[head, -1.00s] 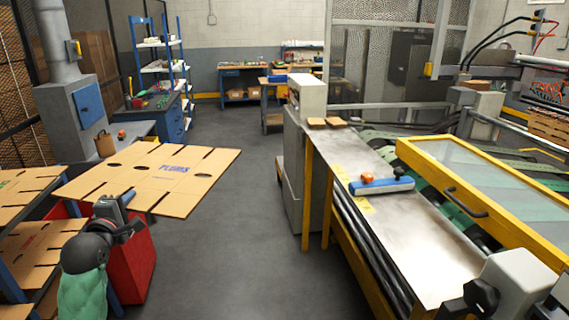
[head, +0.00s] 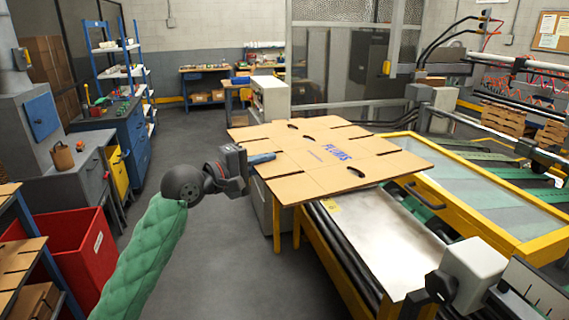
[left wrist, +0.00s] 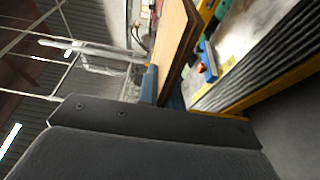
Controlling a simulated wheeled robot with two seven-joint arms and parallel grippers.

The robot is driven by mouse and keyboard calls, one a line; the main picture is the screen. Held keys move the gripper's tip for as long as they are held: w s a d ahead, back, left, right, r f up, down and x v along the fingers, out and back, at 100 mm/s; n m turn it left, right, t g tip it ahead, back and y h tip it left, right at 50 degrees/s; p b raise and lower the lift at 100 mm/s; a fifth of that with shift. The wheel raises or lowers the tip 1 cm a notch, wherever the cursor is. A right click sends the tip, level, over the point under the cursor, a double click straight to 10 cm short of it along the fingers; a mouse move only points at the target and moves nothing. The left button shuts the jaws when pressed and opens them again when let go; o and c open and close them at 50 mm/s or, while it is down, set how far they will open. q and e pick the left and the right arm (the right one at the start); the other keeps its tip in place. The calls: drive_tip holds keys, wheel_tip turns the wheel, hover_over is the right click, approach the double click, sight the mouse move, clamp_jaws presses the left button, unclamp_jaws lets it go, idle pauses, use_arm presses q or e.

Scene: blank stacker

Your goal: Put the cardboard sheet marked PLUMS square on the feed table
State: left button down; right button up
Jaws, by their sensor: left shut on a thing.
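The PLUMS cardboard sheet (head: 325,172) is a broad tan blank with slots, holes and blue print. It lies roughly flat over the far part of the feed table (head: 375,245), overhanging its left side and turned relative to the table's edges. My left gripper (head: 258,160) is shut on the sheet's left edge. In the left wrist view the sheet (left wrist: 172,45) shows nearly edge-on, apart from and above the table surface (left wrist: 240,45). The blue bar with an orange knob (left wrist: 208,60) shows on the table there; the sheet hides it in the head view. My right gripper is not in view.
A yellow-framed clear guard (head: 480,195) with a black handle borders the table's right side. A grey-white box (head: 478,272) stands at the near right. A red bin (head: 75,245) and a rack of sheets (head: 22,265) are at left. The floor between is clear.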

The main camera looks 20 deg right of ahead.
sight(286, 163)
use_arm(q)
drive_tip(key=d, duration=0.1)
drive_tip(key=s+d+g, duration=0.1)
drive_tip(key=d+m, duration=0.1)
drive_tip(key=shift+s+d+g+h, duration=0.15)
drive_tip(key=shift+s+g+h, duration=0.15)
drive_tip(key=shift+s+g, duration=0.1)
drive_tip(key=shift+s+d+f, duration=0.15)
drive_tip(key=shift+s+d, duration=0.1)
drive_tip(key=shift+d, duration=0.25)
drive_tip(key=shift+d+f, duration=0.15)
drive_tip(key=shift+d+f+b, duration=0.45)
drive_tip(key=shift+d+b, duration=0.1)
drive_tip(key=shift+d+f+b, duration=0.65)
drive_tip(key=shift+d+f, duration=0.15)
drive_tip(key=shift+d, duration=0.35)
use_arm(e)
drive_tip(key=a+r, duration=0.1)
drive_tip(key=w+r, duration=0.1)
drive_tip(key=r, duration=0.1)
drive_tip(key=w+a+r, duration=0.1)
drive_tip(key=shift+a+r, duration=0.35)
